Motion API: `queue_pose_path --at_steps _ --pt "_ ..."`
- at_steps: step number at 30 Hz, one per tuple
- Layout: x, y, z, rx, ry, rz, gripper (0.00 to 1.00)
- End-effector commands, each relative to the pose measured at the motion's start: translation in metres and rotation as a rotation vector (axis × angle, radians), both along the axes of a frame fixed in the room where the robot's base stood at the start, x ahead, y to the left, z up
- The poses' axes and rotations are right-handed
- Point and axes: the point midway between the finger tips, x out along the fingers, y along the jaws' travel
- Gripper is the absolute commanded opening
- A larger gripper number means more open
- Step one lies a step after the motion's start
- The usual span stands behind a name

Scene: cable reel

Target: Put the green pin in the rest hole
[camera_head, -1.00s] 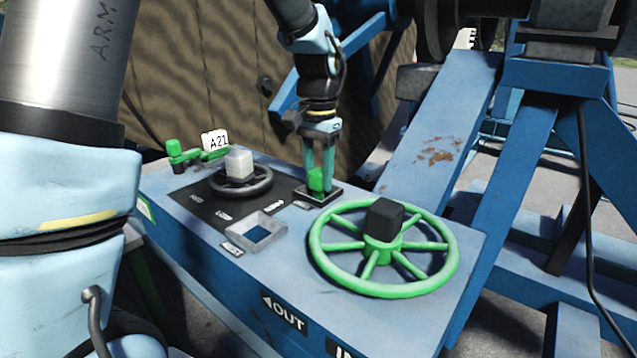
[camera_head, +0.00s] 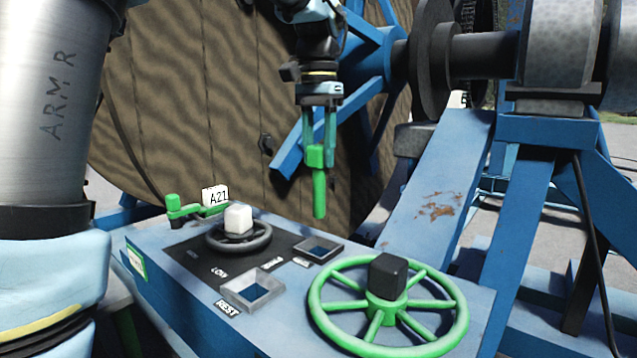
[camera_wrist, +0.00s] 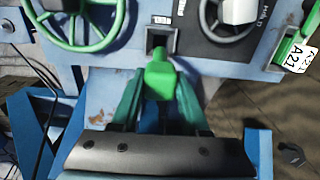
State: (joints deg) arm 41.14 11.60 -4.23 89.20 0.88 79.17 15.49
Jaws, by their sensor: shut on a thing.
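My gripper (camera_head: 318,140) is shut on the green pin (camera_head: 319,190) and holds it upright in the air above the blue console. The pin's lower end is clear of the panel. The rest hole (camera_head: 254,289) is a square grey-rimmed opening beside the REST label (camera_head: 228,308), in front and left of the pin in the head view. A second square hole (camera_head: 320,249), dark-rimmed, lies below the pin and is empty.
A green handwheel (camera_head: 330,308) with a black knob stands right of the rest hole. A smaller dark wheel (camera_head: 240,247) with a white knob is behind it. A green lever (camera_head: 190,211) and A21 tag (camera_head: 216,196) are at the console's far left. A large cable reel (camera_head: 200,110) stands behind.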

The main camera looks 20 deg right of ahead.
Motion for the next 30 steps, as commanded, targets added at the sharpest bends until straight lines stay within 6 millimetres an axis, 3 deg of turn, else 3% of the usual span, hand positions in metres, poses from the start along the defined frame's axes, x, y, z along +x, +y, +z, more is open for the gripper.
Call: queue_pose_path --at_steps 9,30 --pt "0.000 0.000 0.028 -0.001 0.000 0.000 0.00" --pt "0.000 0.000 0.067 0.000 0.000 0.000 0.00"
